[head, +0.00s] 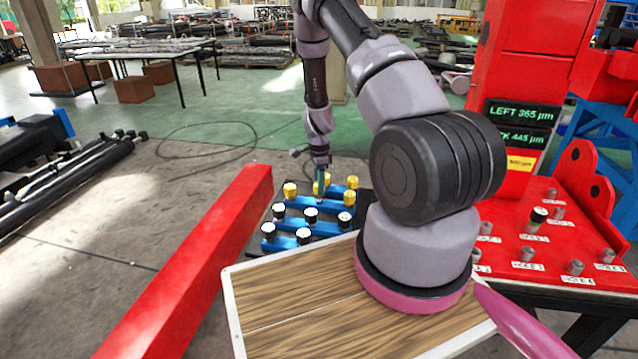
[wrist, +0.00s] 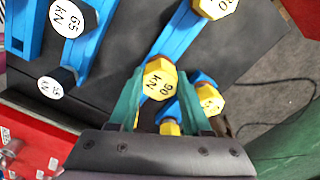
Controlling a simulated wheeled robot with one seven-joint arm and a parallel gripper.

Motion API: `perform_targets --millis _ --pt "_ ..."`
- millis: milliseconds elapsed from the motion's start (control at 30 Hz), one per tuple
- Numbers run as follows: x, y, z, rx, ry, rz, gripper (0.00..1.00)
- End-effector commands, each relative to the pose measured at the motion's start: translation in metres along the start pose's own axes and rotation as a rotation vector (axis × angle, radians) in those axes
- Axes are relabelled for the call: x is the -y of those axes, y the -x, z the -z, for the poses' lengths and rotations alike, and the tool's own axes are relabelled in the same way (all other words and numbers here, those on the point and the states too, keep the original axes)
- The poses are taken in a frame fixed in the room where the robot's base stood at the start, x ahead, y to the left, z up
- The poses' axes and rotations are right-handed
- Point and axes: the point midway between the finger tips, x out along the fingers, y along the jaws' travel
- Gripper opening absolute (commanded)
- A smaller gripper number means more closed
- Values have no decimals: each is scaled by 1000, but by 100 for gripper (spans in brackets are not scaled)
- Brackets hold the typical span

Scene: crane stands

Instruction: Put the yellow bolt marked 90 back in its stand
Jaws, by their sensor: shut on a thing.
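The yellow bolt marked 90 (wrist: 158,79) is between the teal fingers of my gripper (wrist: 160,104) in the wrist view, its labelled hexagonal head facing the camera. My gripper is shut on it. In the head view, my gripper (head: 320,177) is over the back of the group of blue stands (head: 325,229), with the yellow bolt (head: 325,187) at its fingertips. Blue parts show right beside and below the bolt in the wrist view (wrist: 188,112). Whether its lower end is inside a stand or just above one is hidden.
Other yellow bolts (head: 290,189) and white-faced bolts (head: 310,214) stand close around on the dark tabletop (wrist: 115,95). A long red beam (head: 205,262) lies left. A red board (head: 560,245) with labelled pegs and one bolt (head: 538,216) is right. Lit readouts (head: 524,112) hang above it.

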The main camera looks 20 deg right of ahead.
Motion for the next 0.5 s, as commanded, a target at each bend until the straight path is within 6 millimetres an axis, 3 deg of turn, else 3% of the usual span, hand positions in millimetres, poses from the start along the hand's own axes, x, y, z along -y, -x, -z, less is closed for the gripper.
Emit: perform_targets --millis 500 --pt "0 -21 0 0 -1 0 0"
